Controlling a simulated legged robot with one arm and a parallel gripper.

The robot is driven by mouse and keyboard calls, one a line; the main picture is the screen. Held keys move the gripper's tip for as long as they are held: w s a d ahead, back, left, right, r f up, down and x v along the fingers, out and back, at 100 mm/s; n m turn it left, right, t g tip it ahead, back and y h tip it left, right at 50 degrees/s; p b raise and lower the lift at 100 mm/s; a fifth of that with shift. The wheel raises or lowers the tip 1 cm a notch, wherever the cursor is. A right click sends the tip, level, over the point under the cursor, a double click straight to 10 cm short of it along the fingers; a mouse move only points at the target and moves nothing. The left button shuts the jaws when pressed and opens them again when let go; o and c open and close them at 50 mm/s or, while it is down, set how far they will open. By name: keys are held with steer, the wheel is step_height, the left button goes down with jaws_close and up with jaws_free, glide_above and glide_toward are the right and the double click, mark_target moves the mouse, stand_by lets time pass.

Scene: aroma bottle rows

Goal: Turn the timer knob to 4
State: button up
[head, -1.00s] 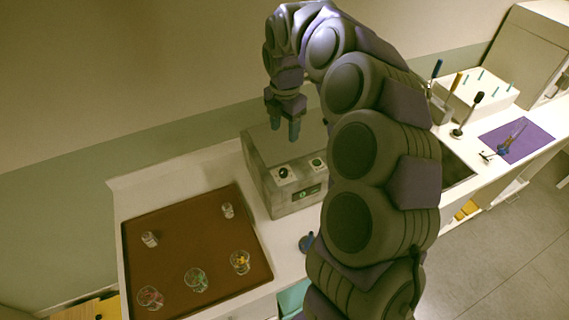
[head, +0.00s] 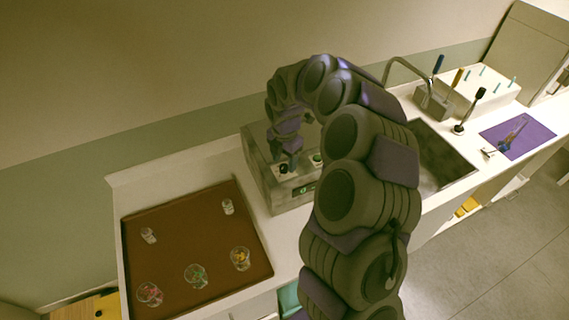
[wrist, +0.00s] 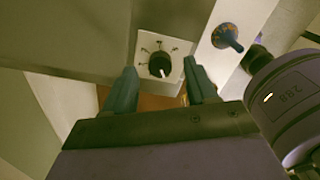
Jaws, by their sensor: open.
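My gripper (head: 289,164) is open at the panel. In the wrist view my gripper (wrist: 162,74) has its fingers on either side of the knob, with no clear contact visible.
A blue knob-like part (wrist: 228,38) shows at upper right in the wrist view. A brown tray (head: 190,225) with several small glasses lies left of the machine. A sink (head: 440,160) and purple mat (head: 517,136) are to the right.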

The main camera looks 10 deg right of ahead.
mark_target(284, 169)
steer(key=shift+a+f, duration=0.2)
steer(key=shift+f, duration=0.35)
steer(key=shift+a+f, duration=0.15)
steer(key=shift+f, duration=0.4)
steer(key=shift+d, duration=0.2)
steer(key=shift+c, duration=1.3)
steer(key=c, duration=0.8)
